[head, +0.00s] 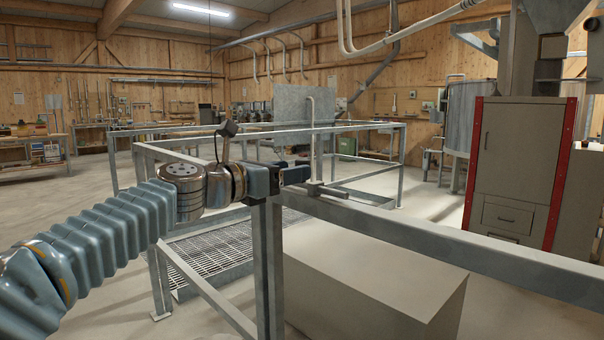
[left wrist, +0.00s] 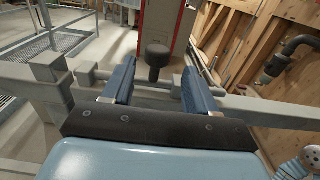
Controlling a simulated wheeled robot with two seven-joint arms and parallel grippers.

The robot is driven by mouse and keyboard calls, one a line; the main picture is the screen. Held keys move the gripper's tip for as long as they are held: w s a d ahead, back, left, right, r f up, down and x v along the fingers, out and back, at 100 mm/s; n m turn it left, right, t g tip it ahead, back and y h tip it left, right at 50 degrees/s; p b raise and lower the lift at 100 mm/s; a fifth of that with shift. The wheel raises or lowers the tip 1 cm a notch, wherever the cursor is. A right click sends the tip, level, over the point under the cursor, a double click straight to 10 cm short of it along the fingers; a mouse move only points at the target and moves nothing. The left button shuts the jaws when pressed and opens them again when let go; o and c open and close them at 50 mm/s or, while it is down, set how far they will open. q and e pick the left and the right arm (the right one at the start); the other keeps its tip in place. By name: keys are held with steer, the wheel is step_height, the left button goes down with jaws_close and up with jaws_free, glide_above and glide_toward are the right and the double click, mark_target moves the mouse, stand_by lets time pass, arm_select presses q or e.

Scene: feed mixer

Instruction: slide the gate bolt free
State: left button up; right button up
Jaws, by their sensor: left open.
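The gate bolt (left wrist: 135,83) is a grey bar lying along the rail in the left wrist view. Its dark round-topped knob (left wrist: 156,56) stands up from it. My left gripper (left wrist: 158,84) is open, with one finger on each side of the knob in that view; I cannot tell whether either touches it. In the head view, my left gripper (head: 296,174) reaches in from the left at the top of the gate post (head: 268,270). The fingers and wrist there hide much of the bolt. My right gripper is not in view.
A grey rail (head: 430,240) runs right from the post, above a large beige block (head: 370,270). A thin upright rod (head: 311,135) rises just beyond my left gripper. A metal grating (head: 215,250) lies behind the post. A red-edged cabinet (head: 515,165) stands at the right.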

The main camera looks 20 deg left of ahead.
arm_select(q)
steer(key=v, duration=0.9)
steer(key=shift+b, duration=0.45)
